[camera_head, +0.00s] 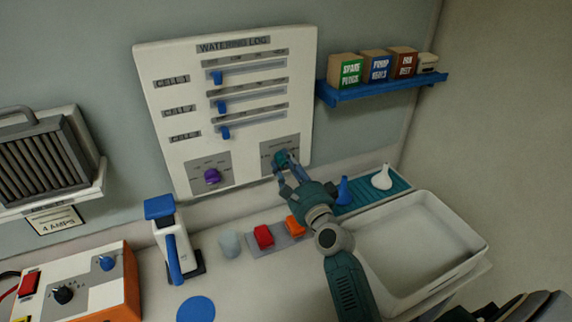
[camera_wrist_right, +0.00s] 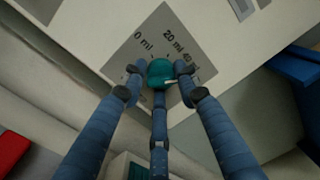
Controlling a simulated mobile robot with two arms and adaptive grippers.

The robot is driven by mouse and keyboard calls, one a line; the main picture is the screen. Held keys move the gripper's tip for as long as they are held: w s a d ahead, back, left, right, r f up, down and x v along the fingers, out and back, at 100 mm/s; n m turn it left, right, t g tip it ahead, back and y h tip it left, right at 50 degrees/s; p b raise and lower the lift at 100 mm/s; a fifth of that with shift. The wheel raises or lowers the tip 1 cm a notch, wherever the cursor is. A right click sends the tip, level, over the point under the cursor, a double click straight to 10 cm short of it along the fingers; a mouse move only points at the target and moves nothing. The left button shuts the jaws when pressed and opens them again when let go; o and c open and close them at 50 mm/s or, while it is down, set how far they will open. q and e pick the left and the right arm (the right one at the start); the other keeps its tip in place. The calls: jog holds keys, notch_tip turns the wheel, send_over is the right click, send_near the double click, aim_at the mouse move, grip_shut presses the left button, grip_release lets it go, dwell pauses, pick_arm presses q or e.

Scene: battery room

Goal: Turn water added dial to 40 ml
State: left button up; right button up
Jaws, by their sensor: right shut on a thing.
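The water added dial (camera_wrist_right: 160,72) is a teal knob on a grey plate with the labels 0 ml, 20 ml and 40 ml. In the head view the dial (camera_head: 281,157) is at the lower right of the white watering log board (camera_head: 228,121). My right gripper (camera_wrist_right: 158,76) is shut on the dial, with a finger on either side of it. In the head view the right gripper (camera_head: 285,166) partly covers the dial and its plate. A pale pointer mark shows at the knob's right side, below the 40 ml label in the wrist picture. My left gripper is not in view.
A purple knob (camera_head: 212,176) sits on another grey plate to the left. A blue shelf (camera_head: 380,90) with small boxes is at the right. Below are a white tray (camera_head: 474,237), a red block (camera_head: 263,236), an orange block (camera_head: 295,225) and a blue-topped white dispenser (camera_head: 162,225).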

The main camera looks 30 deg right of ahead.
jog(key=o, duration=1.1)
jog(key=shift+w+a, duration=0.1)
jog(key=shift+a, duration=0.1)
jog(key=s, duration=1.2)
jog(key=shift+a+f, duration=0.35)
jog(key=shift+a, duration=0.05)
jog(key=shift+o, duration=0.2)
